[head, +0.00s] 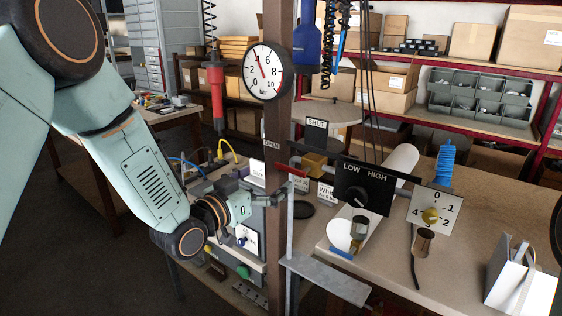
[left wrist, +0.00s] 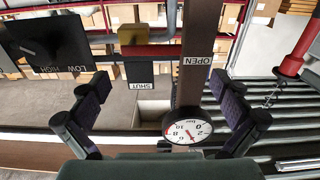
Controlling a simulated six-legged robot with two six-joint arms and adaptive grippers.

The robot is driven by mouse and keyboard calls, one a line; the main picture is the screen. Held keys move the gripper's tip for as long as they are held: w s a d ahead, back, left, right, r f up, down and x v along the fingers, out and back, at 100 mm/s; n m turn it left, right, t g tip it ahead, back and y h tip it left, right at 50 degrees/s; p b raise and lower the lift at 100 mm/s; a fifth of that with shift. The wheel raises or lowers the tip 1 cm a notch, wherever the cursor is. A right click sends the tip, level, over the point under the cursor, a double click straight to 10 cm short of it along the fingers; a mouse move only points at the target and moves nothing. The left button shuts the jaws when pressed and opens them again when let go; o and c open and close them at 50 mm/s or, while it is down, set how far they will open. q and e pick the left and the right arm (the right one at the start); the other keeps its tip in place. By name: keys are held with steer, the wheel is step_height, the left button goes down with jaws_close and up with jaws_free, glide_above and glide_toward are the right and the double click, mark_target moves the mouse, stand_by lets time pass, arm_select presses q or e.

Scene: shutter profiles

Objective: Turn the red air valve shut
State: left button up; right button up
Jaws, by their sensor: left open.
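The red air valve has a red lever (head: 292,170) and a brass body (head: 314,163) on a dark bar beside the brown post. The lever points left toward the post, on the side of the OPEN label (head: 271,145); the SHUT label (head: 317,123) stands above the body. In the left wrist view, upside down, the red lever (left wrist: 160,50) lies crosswise ahead, between the lines of the two fingers. My left gripper (head: 268,197) is open and empty, below and left of the lever in the head view, apart from it. It also shows in the left wrist view (left wrist: 163,88). My right gripper is out of view.
A round gauge (head: 264,72) is on the brown post (head: 279,120). A black LOW/HIGH panel (head: 363,187) and a white numbered dial plate (head: 435,213) are right of the valve. A red tool (head: 215,90) hangs at the left. A workbench (head: 480,230) stands behind.

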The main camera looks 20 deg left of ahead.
mark_target(289, 168)
arm_select(q)
steer(key=w+d, duration=0.1)
steer(key=w, duration=0.1)
steer(key=w+d, duration=0.1)
steer(key=w+d+p, duration=0.1)
steer(key=w+d, duration=0.1)
steer(key=shift+w, duration=0.35)
steer(key=shift+w+a, duration=0.15)
steer(key=shift+w, duration=0.15)
steer(key=shift+w+a, duration=0.15)
steer(key=shift+a, duration=0.05)
steer(key=shift+d, duration=0.45)
steer(key=shift+c, duration=1)
steer(key=shift+w+a+f, duration=0.1)
steer(key=shift+a, duration=0.25)
steer(key=c, duration=0.5)
steer(key=shift+d, duration=0.2)
steer(key=shift+c, duration=1.2)
steer(key=c, duration=0.7)
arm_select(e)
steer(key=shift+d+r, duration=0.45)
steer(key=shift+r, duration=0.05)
